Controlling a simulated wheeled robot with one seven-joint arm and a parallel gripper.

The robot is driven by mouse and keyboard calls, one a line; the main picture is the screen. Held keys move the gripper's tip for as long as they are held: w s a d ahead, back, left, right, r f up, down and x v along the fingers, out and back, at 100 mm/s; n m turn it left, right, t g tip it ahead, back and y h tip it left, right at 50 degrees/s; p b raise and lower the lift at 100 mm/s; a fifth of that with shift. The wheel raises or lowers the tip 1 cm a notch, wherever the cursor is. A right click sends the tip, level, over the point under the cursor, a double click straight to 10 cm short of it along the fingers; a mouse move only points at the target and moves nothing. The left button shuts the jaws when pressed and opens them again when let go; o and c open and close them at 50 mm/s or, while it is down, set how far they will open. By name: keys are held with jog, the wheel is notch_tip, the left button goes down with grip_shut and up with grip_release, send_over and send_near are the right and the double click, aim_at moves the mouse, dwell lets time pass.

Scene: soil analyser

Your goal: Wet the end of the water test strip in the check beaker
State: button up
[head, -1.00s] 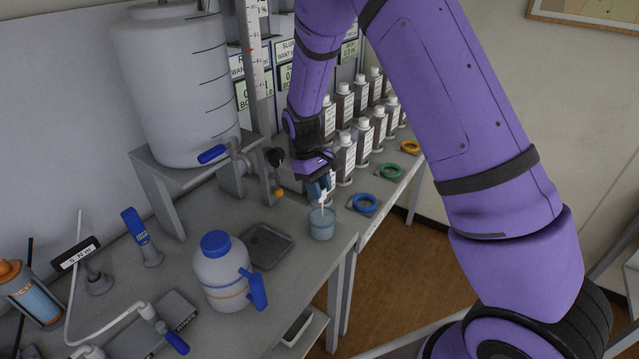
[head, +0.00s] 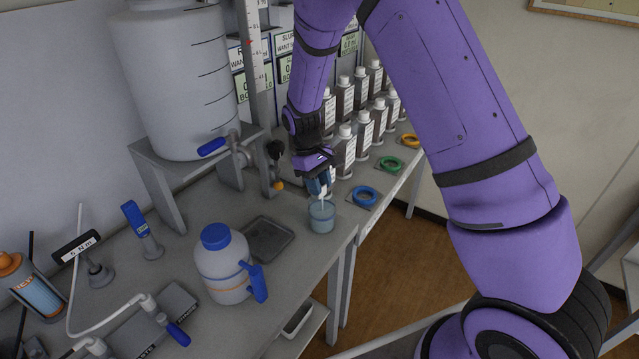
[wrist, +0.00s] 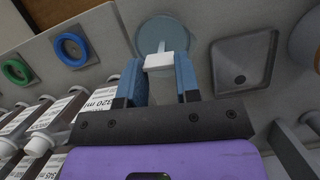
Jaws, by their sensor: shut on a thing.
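The check beaker (head: 321,218) is a small clear cup with bluish liquid, standing near the bench's front edge. It also shows in the wrist view (wrist: 146,33), beyond my fingertips. My gripper (head: 320,186) is above the beaker, its blue fingers shut on the white water test strip (wrist: 166,60). In the wrist view my gripper (wrist: 160,75) holds the strip's wide white end, and the thin end points into the beaker. In the head view the strip (head: 331,190) hangs down into the beaker's mouth. Whether its tip touches the liquid I cannot tell.
A blue ring (head: 365,196), a green ring (head: 389,164) and rows of brown bottles (head: 345,152) stand to the right. A large white tank (head: 170,90) stands behind left.

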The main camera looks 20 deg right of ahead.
notch_tip(320, 180, up, 7)
dwell(1.2)
dwell(0.3)
